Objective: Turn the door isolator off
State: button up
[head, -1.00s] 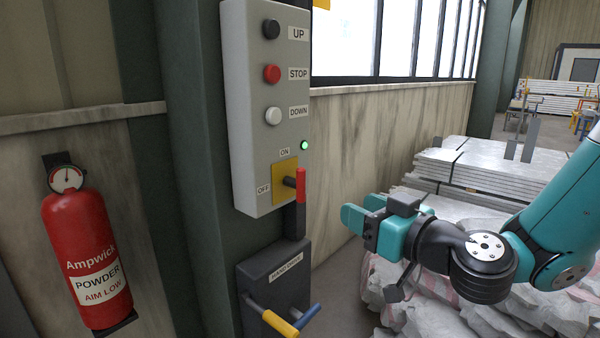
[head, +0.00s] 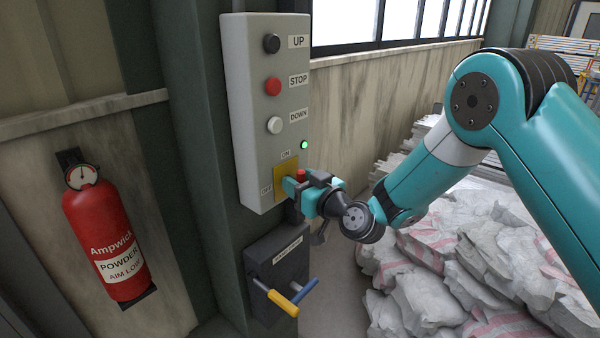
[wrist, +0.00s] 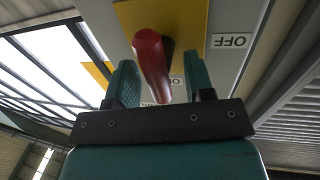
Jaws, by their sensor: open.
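The door isolator is a yellow plate (head: 279,172) with a red handle (head: 301,174), low on the grey control box (head: 250,120). The ON label (head: 286,155) is above the plate and the OFF label (head: 266,189) is at its left. My gripper (head: 291,186) is at the isolator and hides much of the handle in the head view. In the wrist view, the red handle (wrist: 151,62) lies between the two open teal fingers, with gaps showing on both sides. The OFF label (wrist: 232,41) is upside down there, at right.
A green lamp (head: 304,145) is lit above the isolator. UP, STOP and DOWN buttons are higher on the box. Below is a dark hand-drive box (head: 270,262) with a yellow and blue crank. A red extinguisher (head: 106,240) hangs at left. Sacks (head: 450,270) are piled at right.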

jog(key=c, duration=0.8)
jog(key=shift+c, duration=0.2)
